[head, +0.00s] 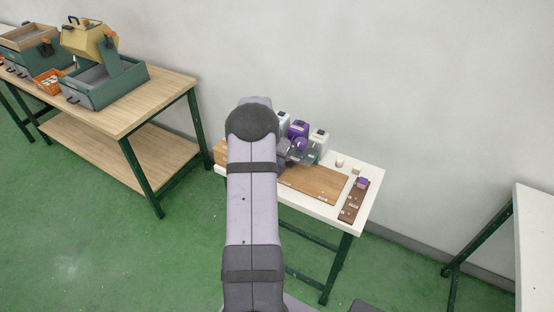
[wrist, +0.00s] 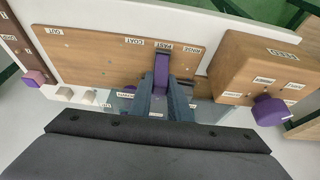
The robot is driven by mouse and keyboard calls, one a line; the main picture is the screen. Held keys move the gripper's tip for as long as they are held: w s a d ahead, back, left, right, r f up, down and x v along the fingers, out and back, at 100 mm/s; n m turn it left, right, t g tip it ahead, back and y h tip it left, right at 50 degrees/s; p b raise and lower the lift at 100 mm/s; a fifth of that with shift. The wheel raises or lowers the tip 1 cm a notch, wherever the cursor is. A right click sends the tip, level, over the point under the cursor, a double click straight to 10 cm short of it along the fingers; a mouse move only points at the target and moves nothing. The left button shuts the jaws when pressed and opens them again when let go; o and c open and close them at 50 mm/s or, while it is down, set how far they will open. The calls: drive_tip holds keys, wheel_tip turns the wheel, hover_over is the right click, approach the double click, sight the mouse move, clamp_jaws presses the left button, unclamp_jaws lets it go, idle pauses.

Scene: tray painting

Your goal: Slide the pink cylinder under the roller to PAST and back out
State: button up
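My gripper (wrist: 162,82) is over the wooden board, at the PAST label. Its two dark fingers stand close on both sides of a narrow purple piece (wrist: 162,65) and appear shut on it. I cannot tell whether this piece is the pink cylinder; it looks purple and its shape is mostly hidden. The wooden board (wrist: 95,55) carries the labels OUT, COAT, PAST and RINSE. The roller cannot be made out clearly; the fingers and wrist cover that area. In the head view my arm hides part of the board (head: 318,184).
A dark rack (head: 349,207) with a pink-purple block (head: 362,182) lies at the opposite end. Small pale blocks (wrist: 65,92) sit nearby. Another table (head: 115,110) holds boxes.

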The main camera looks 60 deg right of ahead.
clamp_jaws()
drive_tip(key=s, duration=1.9)
drive_tip(key=shift+s, duration=0.25)
drive_tip(key=o, duration=0.7)
unclamp_jaws()
drive_tip(key=shift+s, duration=0.15)
drive_tip(key=shift+c, duration=0.2)
drive_tip(key=b+v, duration=0.2)
drive_tip(key=v, duration=0.5)
drive_tip(key=shift+r, duration=0.2)
